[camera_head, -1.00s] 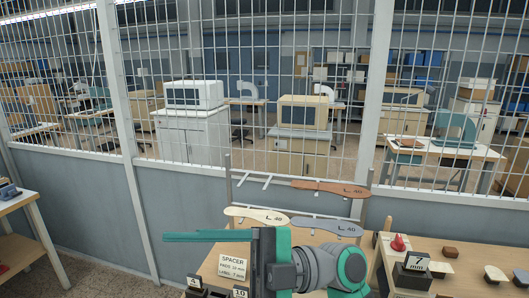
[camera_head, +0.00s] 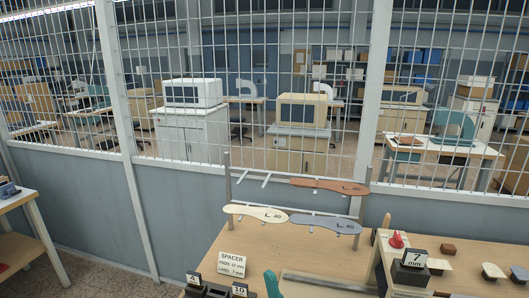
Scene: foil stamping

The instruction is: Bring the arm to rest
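My arm is almost wholly out of the head view. A small teal piece (camera_head: 272,284) shows at the bottom edge, in front of the bench; it matches the teal of my arm, but I cannot tell which part it is. My gripper's fingertips are not visible, so whether it is open or holds anything does not show.
A wooden bench (camera_head: 213,262) carries a rack with a brown insole (camera_head: 329,187), a cream insole (camera_head: 256,214) and a grey insole (camera_head: 324,224). A spacer sign (camera_head: 231,264), number blocks (camera_head: 194,280) and a 7 mm block (camera_head: 411,271) stand in front. A mesh fence (camera_head: 375,90) rises behind.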

